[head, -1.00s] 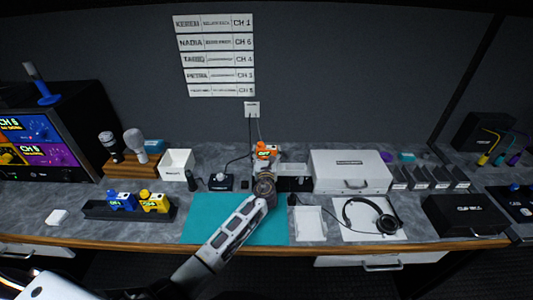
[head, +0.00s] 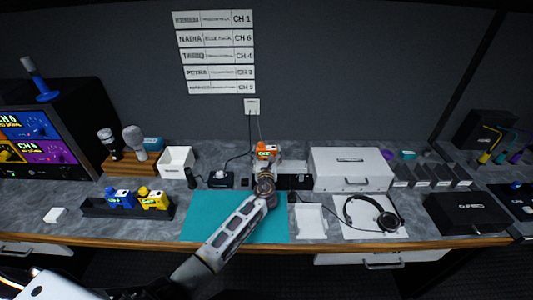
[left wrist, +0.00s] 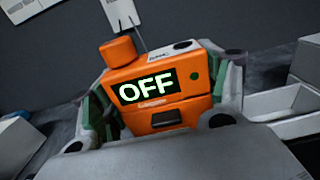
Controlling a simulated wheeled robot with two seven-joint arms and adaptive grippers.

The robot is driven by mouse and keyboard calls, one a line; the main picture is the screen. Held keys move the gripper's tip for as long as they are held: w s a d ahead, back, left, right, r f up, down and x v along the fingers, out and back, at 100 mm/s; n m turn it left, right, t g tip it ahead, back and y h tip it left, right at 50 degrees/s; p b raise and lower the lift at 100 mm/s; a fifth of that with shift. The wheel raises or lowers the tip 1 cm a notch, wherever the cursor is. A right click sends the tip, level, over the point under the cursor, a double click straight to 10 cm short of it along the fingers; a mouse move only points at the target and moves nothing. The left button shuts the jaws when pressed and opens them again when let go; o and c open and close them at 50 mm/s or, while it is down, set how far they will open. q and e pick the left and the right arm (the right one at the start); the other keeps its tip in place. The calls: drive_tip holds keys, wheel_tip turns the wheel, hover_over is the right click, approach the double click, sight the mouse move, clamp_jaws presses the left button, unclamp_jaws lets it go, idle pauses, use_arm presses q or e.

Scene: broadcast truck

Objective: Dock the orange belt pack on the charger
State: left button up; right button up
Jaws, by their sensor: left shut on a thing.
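The orange belt pack (head: 266,150) is upright in my left gripper (head: 265,172), at the back of the counter near the wall. In the left wrist view the belt pack (left wrist: 160,95) shows a lit "OFF" screen, a green dot and an orange knob. The fingers, with green pads, lie along both its sides and are shut on it. I cannot tell whether its underside touches anything, as the gripper hides it. A small black device with a cable (head: 220,180) stands left of the gripper; I cannot tell if it is the charger. My right gripper is not in view.
A teal mat (head: 210,215) lies in front, under my left arm. A white case (head: 352,170) stands right, a white bin (head: 176,161) left. A black rack (head: 95,209) holds blue and yellow packs. A headset (head: 375,212) lies front right.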

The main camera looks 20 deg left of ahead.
use_arm(q)
drive_tip(key=shift+f+b, duration=0.8)
drive_tip(key=shift+f, duration=0.25)
idle(0.4)
drive_tip(key=o, duration=1.2)
drive_tip(key=shift+o, duration=0.2)
drive_tip(key=shift+f, duration=0.1)
drive_tip(key=shift+s+f, duration=0.15)
drive_tip(key=shift+s+d+f, duration=0.1)
drive_tip(key=shift+s+d, duration=0.05)
drive_tip(key=shift+s, duration=0.35)
drive_tip(key=shift+r+v, duration=0.15)
drive_tip(key=shift+v, duration=1.65)
drive_tip(key=shift+r+v, duration=0.15)
drive_tip(key=shift+v, duration=1.6)
drive_tip(key=shift+r+v, duration=0.15)
drive_tip(key=shift+v, duration=1.65)
drive_tip(key=shift+r, duration=0.15)
wheel_tip(320, 180, up, 9)
drive_tip(key=p, duration=0.9)
